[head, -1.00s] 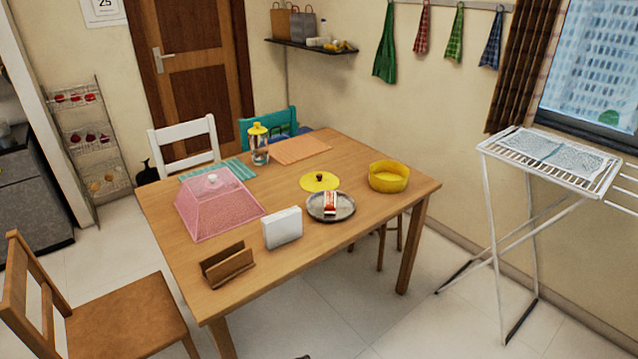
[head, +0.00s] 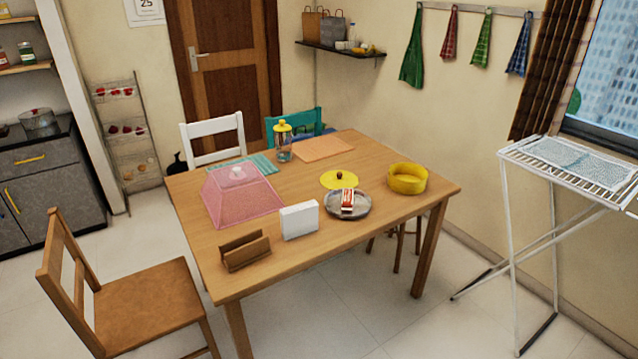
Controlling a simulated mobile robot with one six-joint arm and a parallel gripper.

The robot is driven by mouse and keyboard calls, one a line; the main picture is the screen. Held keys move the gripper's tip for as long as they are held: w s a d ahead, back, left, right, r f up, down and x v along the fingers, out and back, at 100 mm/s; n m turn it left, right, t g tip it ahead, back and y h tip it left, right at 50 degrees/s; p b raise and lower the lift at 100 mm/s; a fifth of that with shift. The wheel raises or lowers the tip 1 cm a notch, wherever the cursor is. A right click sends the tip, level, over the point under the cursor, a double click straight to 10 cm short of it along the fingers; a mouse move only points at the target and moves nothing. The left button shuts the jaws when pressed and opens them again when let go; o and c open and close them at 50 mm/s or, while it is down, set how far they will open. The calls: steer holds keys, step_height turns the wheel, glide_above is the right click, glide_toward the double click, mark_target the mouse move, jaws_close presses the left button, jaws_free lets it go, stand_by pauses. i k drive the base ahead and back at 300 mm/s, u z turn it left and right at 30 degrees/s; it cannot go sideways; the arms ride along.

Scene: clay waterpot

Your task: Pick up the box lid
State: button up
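A round yellow lid (head: 339,180) with a dark brown knob lies flat on the wooden table (head: 300,250), right of the table's middle. A round yellow open box (head: 407,179) stands to its right, near the table's right edge, apart from the lid. A grey round plate (head: 347,211) with a small red and white packet (head: 347,201) on it sits just in front of the lid. My gripper is not in view.
A wooden chair (head: 145,300) is at front left, a drying rack (head: 570,160) at right. Floor in front is clear.

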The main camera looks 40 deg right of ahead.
mark_target(334, 179)
steer(key=u, duration=0.05)
steer(key=k, duration=0.25)
steer(key=u, duration=2.8)
steer(key=k, duration=1.8)
steer(key=z, duration=0.05)
